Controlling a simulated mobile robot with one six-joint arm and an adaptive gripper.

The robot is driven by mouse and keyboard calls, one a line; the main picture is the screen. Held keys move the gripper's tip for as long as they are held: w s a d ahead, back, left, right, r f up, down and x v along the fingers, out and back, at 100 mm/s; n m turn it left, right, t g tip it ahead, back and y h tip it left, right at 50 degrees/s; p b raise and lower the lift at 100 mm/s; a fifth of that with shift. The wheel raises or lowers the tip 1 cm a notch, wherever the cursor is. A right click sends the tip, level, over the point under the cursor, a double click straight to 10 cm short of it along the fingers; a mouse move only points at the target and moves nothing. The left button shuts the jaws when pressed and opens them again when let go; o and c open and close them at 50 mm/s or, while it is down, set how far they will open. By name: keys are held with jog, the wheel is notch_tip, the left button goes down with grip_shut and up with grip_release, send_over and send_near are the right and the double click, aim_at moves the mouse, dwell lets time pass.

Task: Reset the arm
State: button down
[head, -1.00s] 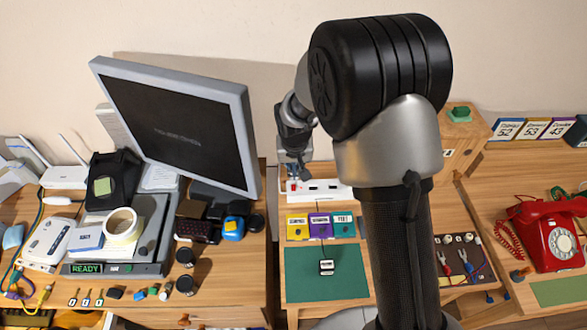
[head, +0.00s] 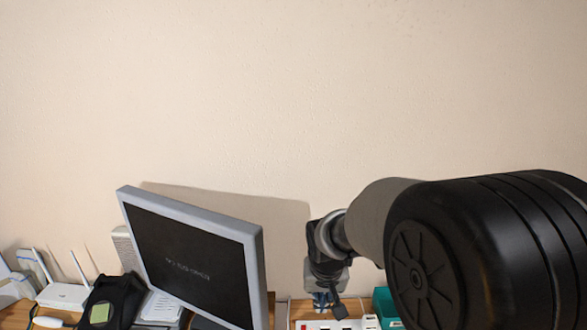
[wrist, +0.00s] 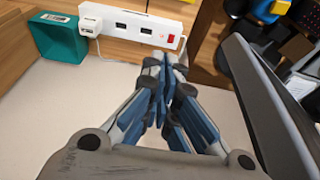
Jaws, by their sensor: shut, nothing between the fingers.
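My gripper (wrist: 163,92) fills the middle of the wrist view, its blue-grey fingers closed together with nothing between them. In the head view my gripper (head: 324,299) hangs at the end of my arm, just right of the monitor and above the desk's back edge, small and partly hidden by the wrist. The wrist view shows it in front of a white power strip (wrist: 146,29), apart from it as far as I can tell.
The monitor (head: 190,262) stands left of my gripper; its edge (wrist: 268,110) is close on the right in the wrist view. A teal open box (wrist: 58,38) and white plug (wrist: 90,22) are by the strip. A white router (head: 64,296) is far left. The wall above is bare.

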jog(key=s+d+r, duration=0.4)
jog(key=s+r, duration=0.4)
jog(key=r, duration=0.1)
jog(key=s+d+r, duration=0.1)
jog(key=s+r, duration=0.1)
jog(key=s, duration=0.7)
jog(key=s+d+r+t, duration=0.1)
jog(key=s+d+r, duration=0.1)
jog(key=s, duration=0.7)
jog(key=shift+s+d+r+t, duration=0.15)
jog(key=shift+d+r+t, duration=0.1)
jog(key=shift+d+t, duration=0.05)
